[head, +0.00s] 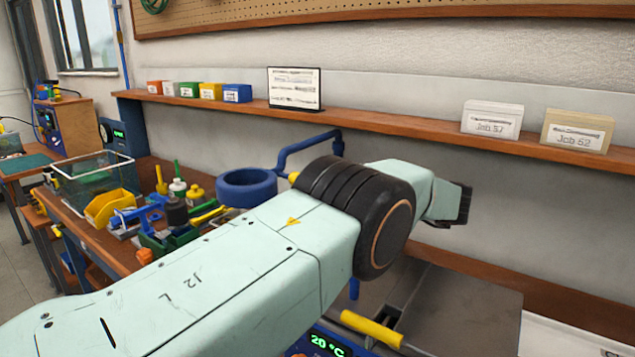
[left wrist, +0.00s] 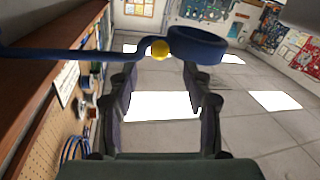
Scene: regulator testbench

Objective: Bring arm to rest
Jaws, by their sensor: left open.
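My left arm (head: 230,270) comes in from the lower left of the head view, a pale green link marked "J2 L". It bends at a black joint (head: 372,215), and a shorter pale part with a dark end (head: 455,203) reaches right in front of the wall. I cannot make out the fingers in the head view. In the left wrist view my left gripper (left wrist: 158,75) has its two dark fingers wide apart. Nothing is between them but a view of the distant floor. My right arm and gripper are not in view.
A blue ring on a bent tube (head: 247,188) stands behind my arm; it also shows in the left wrist view (left wrist: 198,45). Bottles, a yellow bin (head: 108,207) and a clear box crowd the bench's left. A shelf (head: 400,124) runs along the wall. A yellow handle (head: 371,328) lies below the joint.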

